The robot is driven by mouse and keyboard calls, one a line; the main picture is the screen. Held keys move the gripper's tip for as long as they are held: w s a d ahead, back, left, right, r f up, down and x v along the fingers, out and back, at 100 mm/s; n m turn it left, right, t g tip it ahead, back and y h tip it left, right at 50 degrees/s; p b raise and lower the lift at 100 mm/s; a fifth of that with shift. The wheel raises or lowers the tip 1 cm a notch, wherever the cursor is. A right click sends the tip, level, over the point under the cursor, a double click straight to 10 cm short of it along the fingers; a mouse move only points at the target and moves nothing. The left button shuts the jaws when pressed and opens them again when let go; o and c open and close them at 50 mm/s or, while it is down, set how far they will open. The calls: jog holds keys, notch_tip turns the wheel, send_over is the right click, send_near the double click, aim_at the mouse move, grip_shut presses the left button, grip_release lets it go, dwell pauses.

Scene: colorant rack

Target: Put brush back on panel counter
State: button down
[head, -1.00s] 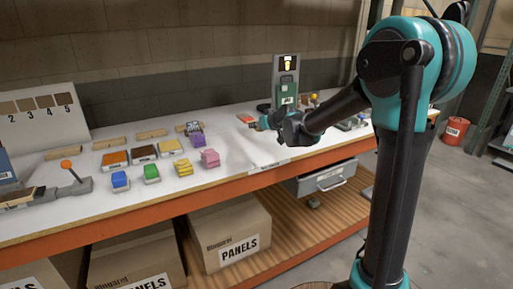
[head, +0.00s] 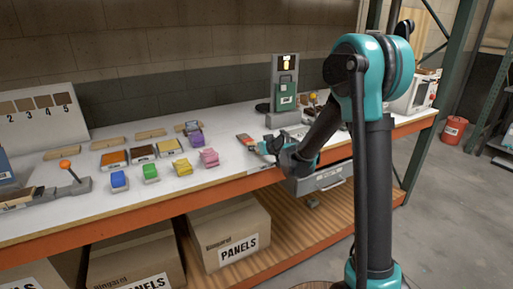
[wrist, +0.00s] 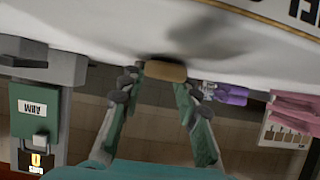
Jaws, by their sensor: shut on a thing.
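My gripper (head: 262,147) is over the front part of the white panel counter (head: 55,216), right of the pink block. It is shut on the brush (head: 244,138), whose orange-red and grey end sticks out to the left in the head view. In the wrist view, my fingers (wrist: 164,88) hold a tan piece (wrist: 166,71), apparently part of the brush. The fingers hide the rest of it. The wrist view is upside down, with the counter (wrist: 90,22) at the top and a dark blurred shadow on it. I cannot tell whether the brush touches the counter.
The green device (head: 286,85) stands behind my gripper. Pink (head: 209,157), yellow (head: 183,169), purple (head: 196,139), green (head: 151,173) and blue (head: 119,180) blocks lie to the left. A grey drawer (head: 325,178) is under the counter. White counter is bare between the pink block and the brush.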

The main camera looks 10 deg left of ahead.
jog(key=shift+s+d+f, duration=0.1)
jog(key=shift+s+f, duration=0.1)
jog(key=shift+f, duration=0.35)
jog(key=c, duration=1.1)
grip_release()
jog(key=shift+f, duration=0.1)
jog(key=shift+w+r, duration=0.1)
jog(key=shift+r, duration=0.2)
jog(key=v, duration=1.2)
jog(key=shift+r, duration=0.35)
jog(key=s+d+f+m+g+h, duration=0.2)
jog(key=s+d+f, duration=0.3)
jog(key=s+d, duration=0.2)
jog(key=s+d+f+m+g+h, duration=0.2)
jog(key=s+d+f, duration=0.3)
jog(key=s+d, duration=0.3)
jog(key=s+d+f+m+g+h, duration=0.2)
jog(key=s+d, duration=0.5)
jog(key=s, duration=0.6)
jog(key=shift+s+d+f+m+h, duration=0.1)
jog(key=shift+s+f+m+h, duration=0.1)
jog(key=shift+f, duration=0.25)
jog(key=shift+s+d+f+m+h, duration=0.1)
jog(key=shift+d+f+h, duration=0.1)
jog(key=shift+f, duration=0.3)
jog(key=shift+s+d+f+m+h, duration=0.1)
jog(key=shift+f+h, duration=0.1)
jog(key=shift+f, duration=0.25)
